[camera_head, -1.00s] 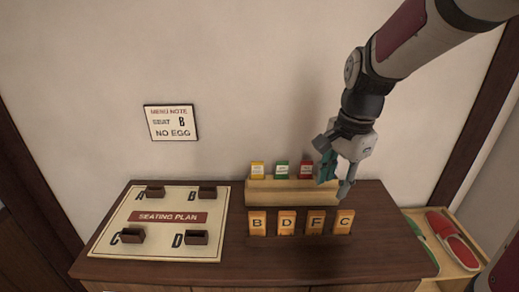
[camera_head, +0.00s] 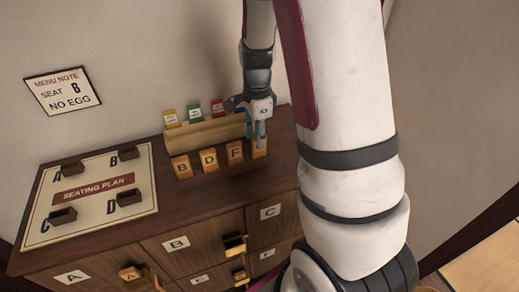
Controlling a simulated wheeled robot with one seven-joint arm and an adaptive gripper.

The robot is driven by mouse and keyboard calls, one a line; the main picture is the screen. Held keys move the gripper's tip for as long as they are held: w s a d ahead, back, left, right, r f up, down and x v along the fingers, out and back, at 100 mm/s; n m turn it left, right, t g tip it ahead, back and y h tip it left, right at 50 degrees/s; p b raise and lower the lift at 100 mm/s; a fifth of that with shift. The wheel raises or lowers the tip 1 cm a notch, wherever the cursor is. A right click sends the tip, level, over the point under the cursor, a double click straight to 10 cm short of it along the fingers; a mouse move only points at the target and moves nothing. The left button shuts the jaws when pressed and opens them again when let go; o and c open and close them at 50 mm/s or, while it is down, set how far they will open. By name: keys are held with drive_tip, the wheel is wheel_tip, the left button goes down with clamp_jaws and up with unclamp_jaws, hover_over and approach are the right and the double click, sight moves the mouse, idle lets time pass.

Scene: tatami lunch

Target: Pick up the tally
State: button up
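Several orange letter tallies stand in a row on the dark wooden cabinet top (camera_head: 150,222): tally B (camera_head: 182,167), tally D (camera_head: 209,160), tally F (camera_head: 235,152) and, at the right end, the tally that read C earlier (camera_head: 259,148). My gripper (camera_head: 256,132) points down at this right-end tally, and its fingers cover part of it, hiding its letter. I cannot tell whether the fingers touch it or how far apart they are.
A pale wooden holder (camera_head: 205,133) with yellow, green and red cards stands behind the row. The seating plan board (camera_head: 92,217) with small dark holders lies to the left. Lettered drawers with brass handles (camera_head: 236,245) are below. My arm blocks the right side.

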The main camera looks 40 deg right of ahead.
drive_tip(key=f, duration=0.3)
drive_tip(key=d+f+p, duration=0.1)
drive_tip(key=shift+w+f, duration=0.1)
drive_tip(key=shift+f, duration=0.3)
drive_tip(key=shift+w+f, duration=0.1)
drive_tip(key=shift+f, duration=0.35)
clamp_jaws()
